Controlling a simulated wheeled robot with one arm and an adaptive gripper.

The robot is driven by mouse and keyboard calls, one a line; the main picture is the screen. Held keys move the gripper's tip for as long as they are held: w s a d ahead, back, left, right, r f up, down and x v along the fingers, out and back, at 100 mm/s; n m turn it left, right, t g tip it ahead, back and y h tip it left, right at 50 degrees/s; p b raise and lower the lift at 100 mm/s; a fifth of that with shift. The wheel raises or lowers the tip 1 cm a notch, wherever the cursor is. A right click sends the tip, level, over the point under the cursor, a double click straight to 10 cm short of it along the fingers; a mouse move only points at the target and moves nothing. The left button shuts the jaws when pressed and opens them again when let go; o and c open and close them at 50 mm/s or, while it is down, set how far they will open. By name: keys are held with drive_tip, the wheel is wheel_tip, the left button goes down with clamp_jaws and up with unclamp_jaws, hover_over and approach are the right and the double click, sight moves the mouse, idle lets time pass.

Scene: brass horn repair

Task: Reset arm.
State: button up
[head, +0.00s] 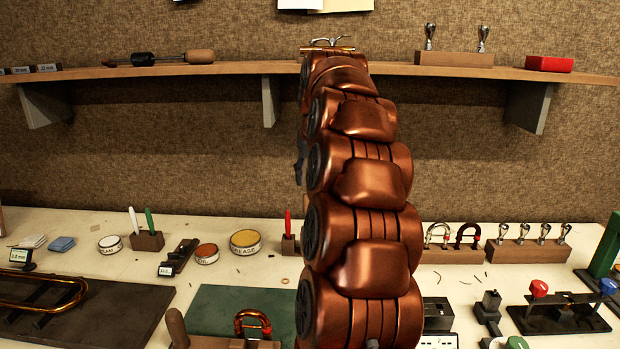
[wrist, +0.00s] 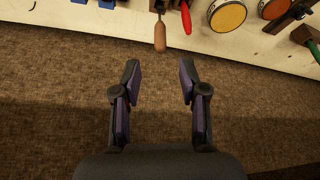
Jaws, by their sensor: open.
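My copper-coloured arm stands upright in the middle of the head view and hides part of the bench and shelf behind it. My gripper (wrist: 159,72) shows in the wrist view with its two dark, purple-padded fingers spread apart. Nothing is between the fingers. They are in front of the brown woven wall (wrist: 60,100), and the bench (wrist: 85,38) lies along the top of that picture. In the head view I cannot make out my gripper clearly behind the arm.
The wooden shelf (head: 225,70) crosses behind my arm, with a red box (head: 549,64) at its right. The bench (head: 110,285) holds a grease tin (head: 245,242), a green mat (head: 215,305), a horn tube on a dark board (head: 110,310), and tool racks (head: 525,252).

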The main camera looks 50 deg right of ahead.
idle(0.4)
drive_tip(key=s+a+f+n+g+y+p, duration=0.1)
drive_tip(key=s+a+f+n, duration=0.15)
drive_tip(key=a, duration=1.05)
drive_tip(key=s+a+f+n+g+y+p, duration=0.1)
drive_tip(key=s+a+f+n+p, duration=0.15)
drive_tip(key=a, duration=1.15)
drive_tip(key=s+a+f+g, duration=0.1)
drive_tip(key=s+a+f, duration=0.2)
drive_tip(key=s, duration=0.4)
drive_tip(key=s+a+f+n+g+p, duration=0.1)
drive_tip(key=s+a+f, duration=0.2)
drive_tip(key=s+a, duration=0.2)
drive_tip(key=s+a+f+g, duration=0.1)
drive_tip(key=s+a+f, duration=0.3)
drive_tip(key=s, duration=0.6)
drive_tip(key=shift+s+a+n+p, duration=0.3)
drive_tip(key=shift+s+a, duration=0.05)
drive_tip(key=shift+a, duration=0.1)
